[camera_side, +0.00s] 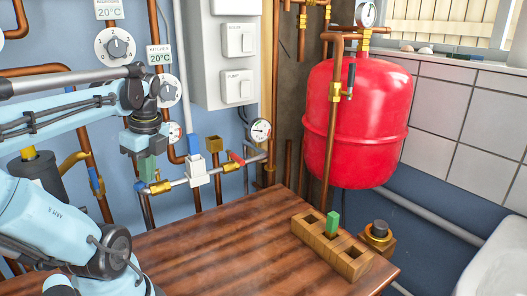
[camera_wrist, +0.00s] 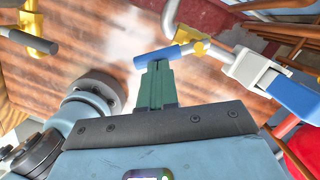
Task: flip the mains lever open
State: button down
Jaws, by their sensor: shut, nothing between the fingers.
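My gripper (camera_side: 147,170) points down above the left end of a white pipe run in the side view. In the wrist view its green fingers (camera_wrist: 157,85) are together and empty. Their tips are at a blue cylindrical handle (camera_wrist: 163,55), which also shows in the side view (camera_side: 140,186); I cannot tell if they touch. The handle is beside a brass valve (camera_wrist: 203,47) on the pipe. A white valve body (camera_side: 197,171) with a blue lever (camera_side: 193,144) stands to its right, then a red lever (camera_side: 237,158). No label shows which lever is the mains.
A pressure gauge (camera_side: 260,130) ends the white pipe run. A red tank (camera_side: 357,120) stands at the right, with a dark lever (camera_side: 351,78) on its pipe. A wooden block (camera_side: 347,262) with slots and a green piece sits on the brown table (camera_side: 230,235), whose middle is clear.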

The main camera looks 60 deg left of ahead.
jog(key=shift+s+a+m, duration=0.4)
jog(key=shift+s+a, duration=0.25)
jog(key=shift+s, duration=0.1)
jog(key=shift+w, duration=0.1)
jog(key=shift+w+a, duration=0.35)
jog(key=shift+w, duration=0.4)
jog(key=shift+d, duration=0.1)
jog(key=d+r, duration=0.5)
jog(key=r, duration=0.7)
jog(key=shift+w, duration=0.45)
